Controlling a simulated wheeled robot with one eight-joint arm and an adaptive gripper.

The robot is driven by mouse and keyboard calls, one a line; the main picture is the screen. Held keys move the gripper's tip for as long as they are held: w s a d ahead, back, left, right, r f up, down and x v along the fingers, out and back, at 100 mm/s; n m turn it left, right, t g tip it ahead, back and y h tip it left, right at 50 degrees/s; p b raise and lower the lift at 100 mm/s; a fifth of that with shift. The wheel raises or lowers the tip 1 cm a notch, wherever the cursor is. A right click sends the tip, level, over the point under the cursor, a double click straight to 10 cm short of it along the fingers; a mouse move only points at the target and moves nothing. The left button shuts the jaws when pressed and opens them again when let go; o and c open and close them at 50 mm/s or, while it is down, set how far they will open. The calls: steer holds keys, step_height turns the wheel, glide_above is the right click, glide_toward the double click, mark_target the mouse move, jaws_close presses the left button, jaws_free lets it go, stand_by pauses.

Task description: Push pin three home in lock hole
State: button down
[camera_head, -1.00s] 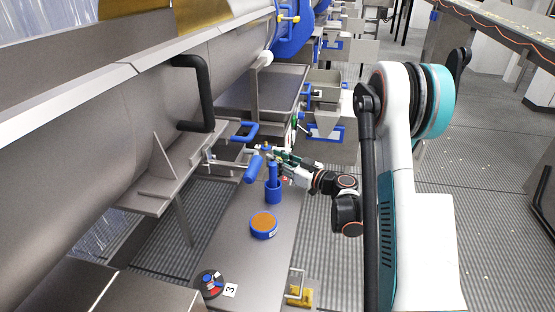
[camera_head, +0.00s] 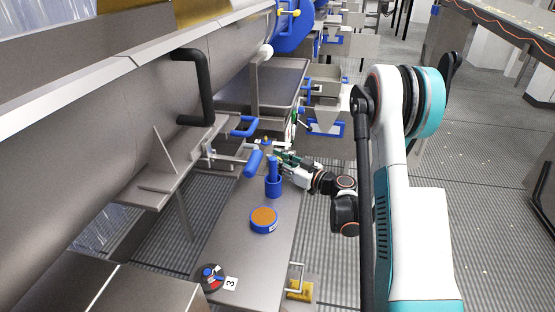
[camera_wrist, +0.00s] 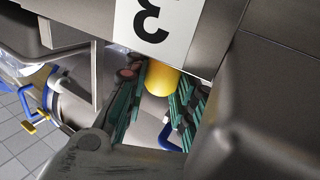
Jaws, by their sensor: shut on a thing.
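A yellow cylindrical pin (camera_wrist: 162,78) shows in the wrist view, just beneath a white label marked 3 (camera_wrist: 155,25) on a grey metal face. My gripper (camera_wrist: 158,98) has green ribbed fingers on both sides of the yellow pin and is shut on it. The pin's far end and the lock hole are hidden in the wrist view. In the head view my gripper (camera_head: 284,160) is beyond the blue holder on the steel table, at the end of the lever mechanism. The pin is too small there to tell its depth.
On the steel table (camera_head: 238,245) stand a blue cup-like holder (camera_head: 273,188) with a blue rod, a round blue tin with an orange top (camera_head: 263,219), and a dark disc (camera_head: 211,277) beside a 3 card (camera_head: 231,284). A large grey drum (camera_head: 90,160) fills the left.

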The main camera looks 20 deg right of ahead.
steer(key=c, duration=1.3)
jaws_free()
step_height(320, 180, up, 10)
steer(key=shift+f, duration=0.1)
